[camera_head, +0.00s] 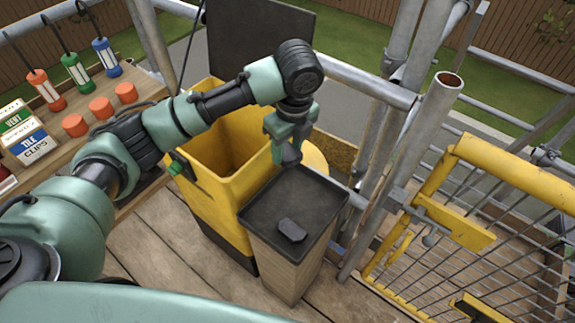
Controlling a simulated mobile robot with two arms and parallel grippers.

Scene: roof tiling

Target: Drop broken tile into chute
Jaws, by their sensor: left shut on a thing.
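My left gripper (288,138) points down, shut on a small dark grey piece (288,156) that looks like broken tile; the fingers partly hide it. It is above the far edge of a black-topped wooden stand (268,208), near the right rim of the yellow chute (218,172). The chute is an open-topped yellow box left of the stand, and its inside looks empty where it shows. Another dark tile piece (292,230) lies flat on the stand's top. My right gripper is not in view.
A wooden shelf (140,92) at left holds orange caps, coloured-handled tools and a tile clips box (28,146). Scaffold poles (405,150) rise behind and right of the stand. A yellow mesh gate (470,238) is at right. A dark upright panel (245,40) stands behind the chute.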

